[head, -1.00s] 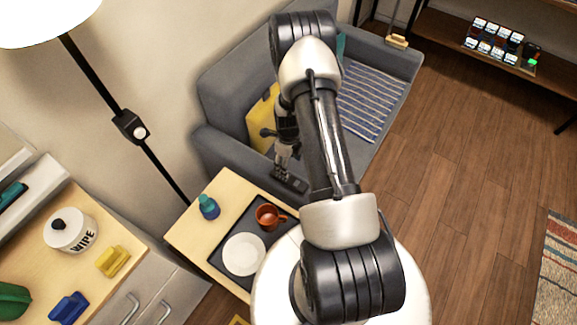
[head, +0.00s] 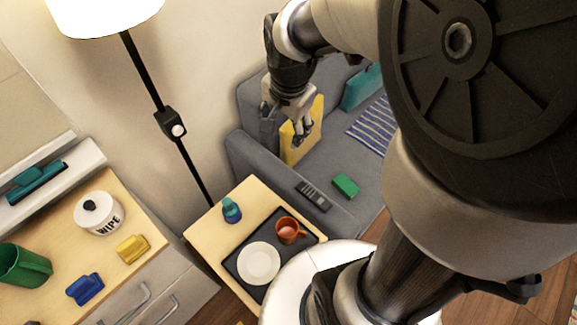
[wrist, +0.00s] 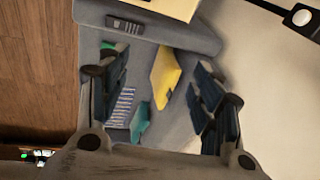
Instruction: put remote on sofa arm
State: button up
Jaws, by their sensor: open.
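The dark remote (head: 313,196) lies flat on the near grey sofa arm (head: 262,168), beside the side table. It also shows at the top of the wrist view (wrist: 125,24), on the arm's top. My gripper (head: 303,138) is open and empty. In the head view it appears above the sofa near the yellow cushion, apart from the remote. In the wrist view its two fingers (wrist: 160,88) are spread wide with nothing between them. My own arm hides the right part of the sofa in the head view.
A green block (head: 345,185) lies by the arm's inner side. A yellow cushion (head: 311,130), teal cushion (head: 362,88) and striped cloth (head: 372,124) are on the sofa. The side table holds a black tray (head: 240,278) with plate and red mug, plus a blue-green bottle (head: 231,210). A lamp pole (head: 190,165) stands left.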

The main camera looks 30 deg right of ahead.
jog(key=s+a+r+n+t, duration=0.1)
jog(key=s+a+r+n, duration=0.2)
jog(key=s+n, duration=0.3)
jog(key=s+a+r+n, duration=0.4)
jog(key=s+n, duration=0.3)
jog(key=s, duration=0.3)
jog(key=shift+r+t+y, duration=0.3)
jog(key=shift+r+t, duration=0.1)
